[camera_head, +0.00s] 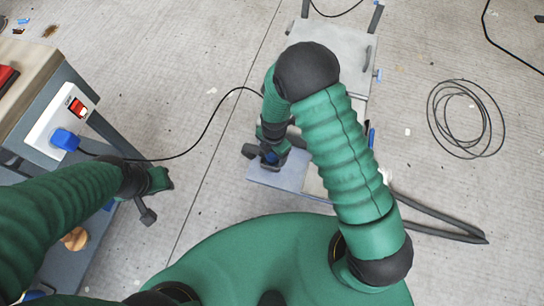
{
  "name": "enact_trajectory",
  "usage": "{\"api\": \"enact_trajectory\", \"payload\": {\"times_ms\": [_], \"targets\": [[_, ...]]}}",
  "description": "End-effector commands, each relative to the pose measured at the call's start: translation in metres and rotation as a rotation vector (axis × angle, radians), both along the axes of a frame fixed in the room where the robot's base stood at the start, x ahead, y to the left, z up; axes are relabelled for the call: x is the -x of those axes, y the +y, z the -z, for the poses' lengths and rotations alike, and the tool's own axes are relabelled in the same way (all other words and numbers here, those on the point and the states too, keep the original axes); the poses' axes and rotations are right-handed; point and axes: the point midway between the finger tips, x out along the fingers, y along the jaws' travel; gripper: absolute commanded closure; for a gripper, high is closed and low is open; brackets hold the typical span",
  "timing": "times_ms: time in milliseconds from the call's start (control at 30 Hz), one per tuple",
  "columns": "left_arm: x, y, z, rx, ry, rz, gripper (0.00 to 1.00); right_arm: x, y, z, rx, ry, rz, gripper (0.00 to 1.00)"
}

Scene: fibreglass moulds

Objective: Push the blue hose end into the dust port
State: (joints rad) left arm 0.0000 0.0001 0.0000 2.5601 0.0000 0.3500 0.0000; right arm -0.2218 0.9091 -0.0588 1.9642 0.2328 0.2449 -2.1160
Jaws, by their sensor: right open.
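My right gripper (266,158) points down over a blue-grey plate (290,176) at the front of a low grey cart. Its jaws are open. A small dark blue piece (270,157) shows at the jaws; I cannot tell whether it is the hose end. My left gripper (154,196) hangs beside the workbench at the left, and its jaw state is unclear. I cannot make out the dust port; my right arm covers part of the cart.
A workbench (28,95) at the left carries a white switch box (60,125) with a red switch and a blue plug (65,139). A black cable (205,130) runs from it towards the cart (345,45). A coiled cable (465,118) lies on the floor at the right.

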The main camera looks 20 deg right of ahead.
Motion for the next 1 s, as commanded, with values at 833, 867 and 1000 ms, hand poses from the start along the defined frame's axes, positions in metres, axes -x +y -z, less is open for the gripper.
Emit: {"api": "enact_trajectory", "payload": {"times_ms": [833, 867, 1000], "targets": [[-0.0001, 0.0, -0.0009, 0.0, 0.0, 0.0, 0.64, -0.0005, 0.0, -0.0015, 0.0, -0.001, 0.0, 0.89], [-0.0001, 0.0, -0.0009, 0.0, 0.0, 0.0, 0.64, -0.0004, 0.0001, -0.0015, 0.0, -0.001, 0.0, 0.89], [0.0, 0.0, -0.0052, 0.0, 0.0, 0.0, 0.64, -0.0009, 0.0002, -0.0098, -0.001, -0.002, 0.0, 0.89]]}}
